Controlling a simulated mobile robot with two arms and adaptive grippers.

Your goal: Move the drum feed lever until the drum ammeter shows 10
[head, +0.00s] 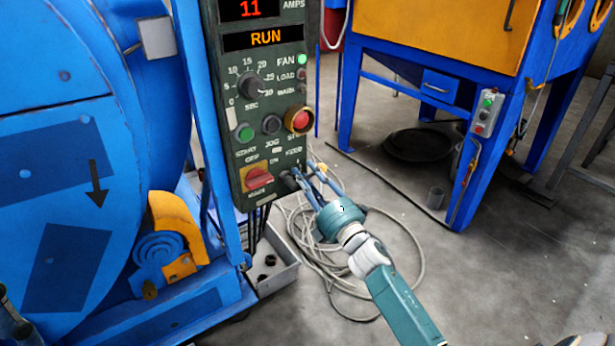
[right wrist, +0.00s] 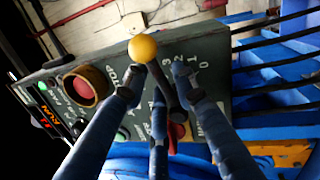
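The drum ammeter (head: 250,9) at the top of the dark green control panel (head: 277,130) reads 11 in red digits. The feed lever shows in the right wrist view as a dark bent rod with a yellow ball knob (right wrist: 142,48). In the head view the knob (head: 322,167) is small, beside the panel's lower right edge. My right gripper (head: 304,184) is at the lever. In the right wrist view its fingers (right wrist: 156,80) stand around the rod just below the knob; I cannot tell if they press on it. Only a dark part, apparently of my left gripper, shows at the lower left edge.
An orange RUN display (head: 266,39), a timer dial (head: 252,86), a red stop button (head: 299,119) and a red rotary switch (head: 259,179) sit close by on the panel. The blue drum machine (head: 75,150) stands left. A coiled cable (head: 340,265) lies on the floor.

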